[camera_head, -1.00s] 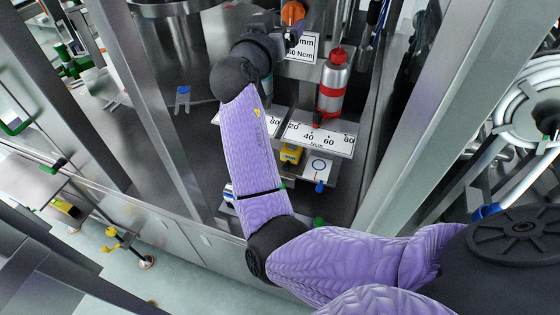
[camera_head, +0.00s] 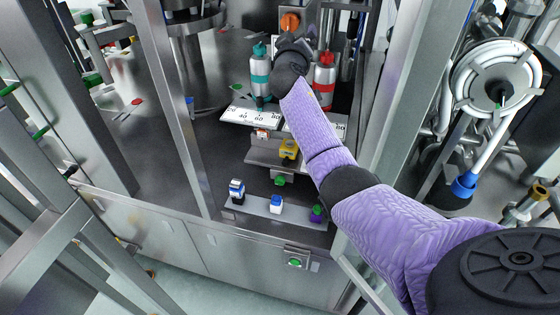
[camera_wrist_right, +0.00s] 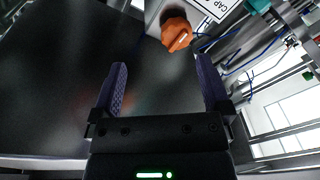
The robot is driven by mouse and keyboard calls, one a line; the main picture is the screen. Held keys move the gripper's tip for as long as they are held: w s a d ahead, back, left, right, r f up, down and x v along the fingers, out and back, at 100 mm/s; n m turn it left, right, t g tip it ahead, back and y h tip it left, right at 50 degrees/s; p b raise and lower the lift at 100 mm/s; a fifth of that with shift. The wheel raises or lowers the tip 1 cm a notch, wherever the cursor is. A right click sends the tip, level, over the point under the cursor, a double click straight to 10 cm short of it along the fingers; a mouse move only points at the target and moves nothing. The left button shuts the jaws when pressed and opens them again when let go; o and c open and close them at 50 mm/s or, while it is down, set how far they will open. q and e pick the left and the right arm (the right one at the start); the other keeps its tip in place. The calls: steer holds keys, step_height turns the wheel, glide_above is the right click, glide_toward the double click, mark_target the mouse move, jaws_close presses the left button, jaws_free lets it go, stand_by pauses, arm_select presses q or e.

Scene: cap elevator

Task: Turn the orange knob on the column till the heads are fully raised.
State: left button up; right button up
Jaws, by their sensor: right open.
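The orange knob (camera_head: 290,22) is on the metal column at the top of the head view. It also shows in the right wrist view (camera_wrist_right: 176,35), near the top, beyond the fingertips and between their lines. My right gripper (camera_wrist_right: 160,68) is open, with nothing between its two purple-padded fingers, and is apart from the knob. In the head view the right gripper (camera_head: 291,42) is just below the knob, partly hidden by my wrist. I cannot make out the heads' height. My left gripper is in neither current view.
A teal-banded cylinder (camera_head: 260,75) and a red-banded one (camera_head: 324,80) stand either side of my right wrist, above white scale plates (camera_head: 250,116). A lower shelf (camera_head: 262,212) holds small coloured pieces. A metal frame post (camera_head: 412,100) rises to the right of my arm.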

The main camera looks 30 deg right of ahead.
arm_select(q)
steer(key=shift+w+d+f, duration=0.15)
steer(key=shift+w+d, duration=0.05)
steer(key=shift+d, duration=0.05)
arm_select(e)
steer(key=s+a+f+n+y, duration=0.1)
steer(key=s+a+f+y, duration=0.1)
steer(key=f, duration=1.1)
steer(key=s+a+f+n+g+y, duration=0.1)
steer(key=f+y, duration=0.5)
steer(key=f, duration=0.7)
steer(key=s+a, duration=0.1)
steer(key=a, duration=0.1)
steer(key=shift+a+f+n+g, duration=0.3)
steer(key=shift+a+n, duration=0.1)
